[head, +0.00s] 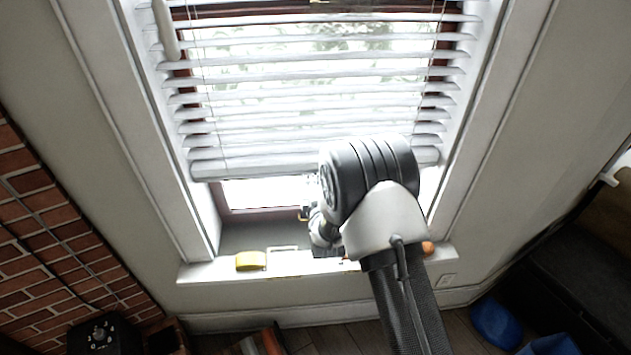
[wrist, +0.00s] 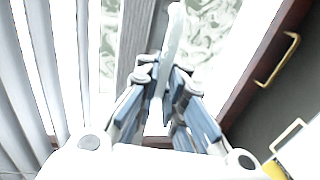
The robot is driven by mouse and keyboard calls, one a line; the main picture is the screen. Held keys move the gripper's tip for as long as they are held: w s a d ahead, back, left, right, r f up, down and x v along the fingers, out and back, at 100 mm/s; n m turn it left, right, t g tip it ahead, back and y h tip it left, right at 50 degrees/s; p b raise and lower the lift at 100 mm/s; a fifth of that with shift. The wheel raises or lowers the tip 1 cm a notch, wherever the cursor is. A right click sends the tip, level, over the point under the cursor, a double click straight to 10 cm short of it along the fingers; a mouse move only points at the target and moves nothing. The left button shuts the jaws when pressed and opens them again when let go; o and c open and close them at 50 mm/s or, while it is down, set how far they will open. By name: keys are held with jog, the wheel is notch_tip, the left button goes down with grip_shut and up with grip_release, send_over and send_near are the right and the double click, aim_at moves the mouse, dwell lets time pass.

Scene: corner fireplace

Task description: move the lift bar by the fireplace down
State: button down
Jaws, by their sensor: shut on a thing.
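The blind's pale lift bar (head: 255,168) runs across the window below the white slats, with a strip of bright glass showing beneath it. My gripper (wrist: 168,85) is shut on a slim pale piece that stands up between its fingertips in the wrist view. I take this piece as part of the lift bar, but its join to the rest is unclear. In the head view my arm hides the gripper's fingers and part of the bar's right side.
The slats (head: 310,100) hang above. A brass handle (wrist: 279,60) is on the dark red window frame. The sill (head: 215,272) bears a yellow item (head: 251,260) and an orange item (head: 428,247). The brick fireplace (head: 45,225) is at left; blue items (head: 495,322) are at lower right.

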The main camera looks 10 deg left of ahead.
notch_tip(320, 180, down, 27)
jog(key=b, duration=1.4)
jog(key=shift+s+r, duration=0.15)
jog(key=shift+r, duration=0.05)
jog(key=shift+f, duration=0.75)
jog(key=c, duration=1.7)
grip_release()
jog(key=shift+r, duration=0.15)
jog(key=v, duration=1.1)
jog(key=shift+s, duration=0.4)
